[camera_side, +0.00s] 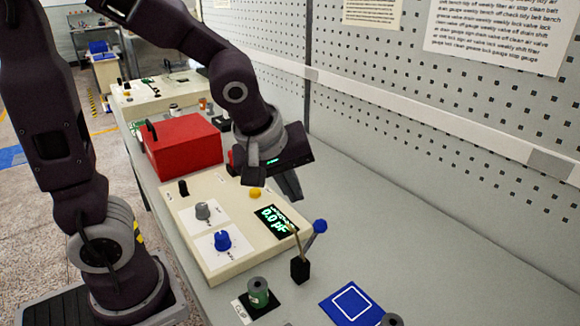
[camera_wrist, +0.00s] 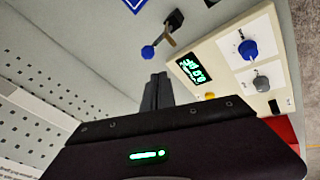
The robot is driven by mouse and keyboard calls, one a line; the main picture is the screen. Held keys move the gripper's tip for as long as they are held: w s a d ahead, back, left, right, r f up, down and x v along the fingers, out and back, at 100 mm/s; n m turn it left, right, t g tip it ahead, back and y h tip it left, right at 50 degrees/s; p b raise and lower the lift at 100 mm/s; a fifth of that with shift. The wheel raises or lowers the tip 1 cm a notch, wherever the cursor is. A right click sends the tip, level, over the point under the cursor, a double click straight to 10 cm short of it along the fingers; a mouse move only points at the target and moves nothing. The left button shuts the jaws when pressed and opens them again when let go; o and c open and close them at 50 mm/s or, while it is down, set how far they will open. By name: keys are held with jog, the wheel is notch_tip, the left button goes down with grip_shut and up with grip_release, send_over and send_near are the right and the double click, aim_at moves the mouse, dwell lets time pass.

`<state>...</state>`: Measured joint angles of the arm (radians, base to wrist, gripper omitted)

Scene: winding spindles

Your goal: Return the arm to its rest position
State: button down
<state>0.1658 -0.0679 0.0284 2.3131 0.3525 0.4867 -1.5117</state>
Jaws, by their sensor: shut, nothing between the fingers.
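My gripper (camera_side: 289,186) hangs over the grey bench beside the cream instrument panel's back edge. In the wrist view my gripper (camera_wrist: 158,80) has its dark fingers together with nothing between them. The cream panel (camera_side: 232,262) carries a grey knob (camera_side: 203,211), a blue knob (camera_side: 222,241), a yellow button (camera_side: 256,193) and a green display (camera_side: 273,220) reading about 0.0. The panel also shows at the right in the wrist view (camera_wrist: 225,75). The gripper appears to be above the bench, apart from the panel.
A blue-tipped lever on a black base (camera_side: 300,270) stands right of the panel. A red box (camera_side: 183,146) stands behind the panel.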

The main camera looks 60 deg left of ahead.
notch_tip(320, 180, up, 7)
jog(key=s, duration=0.1)
jog(key=s+f+m+h, duration=0.1)
jog(key=s+m, duration=1.1)
jog(key=s, duration=0.2)
jog(key=shift+f+m+t, duration=0.2)
jog(key=shift+m+t, duration=0.1)
